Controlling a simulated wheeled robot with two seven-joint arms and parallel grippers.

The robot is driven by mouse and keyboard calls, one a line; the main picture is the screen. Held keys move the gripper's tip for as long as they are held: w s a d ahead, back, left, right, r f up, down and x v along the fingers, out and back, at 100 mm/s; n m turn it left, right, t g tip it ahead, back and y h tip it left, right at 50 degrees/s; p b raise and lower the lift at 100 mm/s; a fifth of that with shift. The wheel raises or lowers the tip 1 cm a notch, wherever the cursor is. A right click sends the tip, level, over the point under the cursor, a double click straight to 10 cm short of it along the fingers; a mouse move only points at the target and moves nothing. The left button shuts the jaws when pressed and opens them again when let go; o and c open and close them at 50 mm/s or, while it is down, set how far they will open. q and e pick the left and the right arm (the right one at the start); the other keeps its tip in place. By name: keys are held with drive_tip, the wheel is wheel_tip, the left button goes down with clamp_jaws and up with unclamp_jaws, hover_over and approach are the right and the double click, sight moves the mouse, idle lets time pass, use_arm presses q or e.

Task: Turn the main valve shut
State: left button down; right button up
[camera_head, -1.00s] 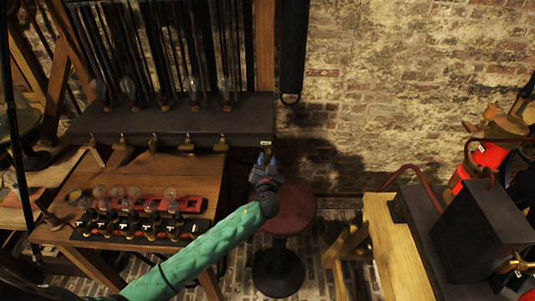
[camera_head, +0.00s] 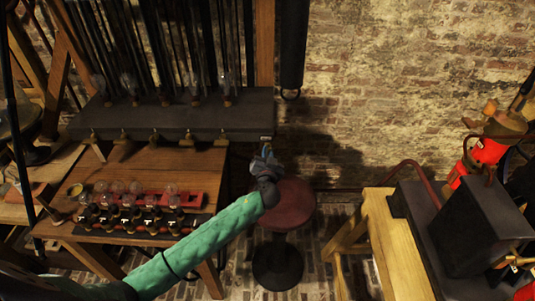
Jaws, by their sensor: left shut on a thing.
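A dark shelf (camera_head: 175,119) against the back wall carries a row of small brass taps (camera_head: 187,139) along its front edge. A small pale label (camera_head: 266,138) sits at its right end. In the earlier frame a brass handle shows just below that label; now my gripper mostly covers it. My left gripper (camera_head: 265,156) is at this spot, its bluish fingers shut on what looks like that handle, the likely main valve. The fingers hide the handle's angle. My green left arm reaches up from the lower left. My right gripper does not show.
A wooden bench (camera_head: 165,172) with several small bulbs and a red strip stands below the shelf. A round red-topped stool (camera_head: 290,207) is under my gripper. A wooden table (camera_head: 392,245) with a dark box (camera_head: 478,225) is at right.

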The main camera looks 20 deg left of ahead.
use_arm(q)
drive_tip(key=shift+d+f+m+b, duration=0.1)
drive_tip(key=shift+m+b, duration=1.15)
drive_tip(key=shift+m, duration=1.95)
drive_tip(key=shift+d+f+m+b, duration=0.1)
drive_tip(key=shift+m+b, duration=1.1)
drive_tip(key=shift+m, duration=2)
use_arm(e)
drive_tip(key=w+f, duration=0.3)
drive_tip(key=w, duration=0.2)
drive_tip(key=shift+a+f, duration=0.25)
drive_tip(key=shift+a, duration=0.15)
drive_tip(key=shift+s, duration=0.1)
use_arm(q)
drive_tip(key=c, duration=1.5)
unclamp_jaws()
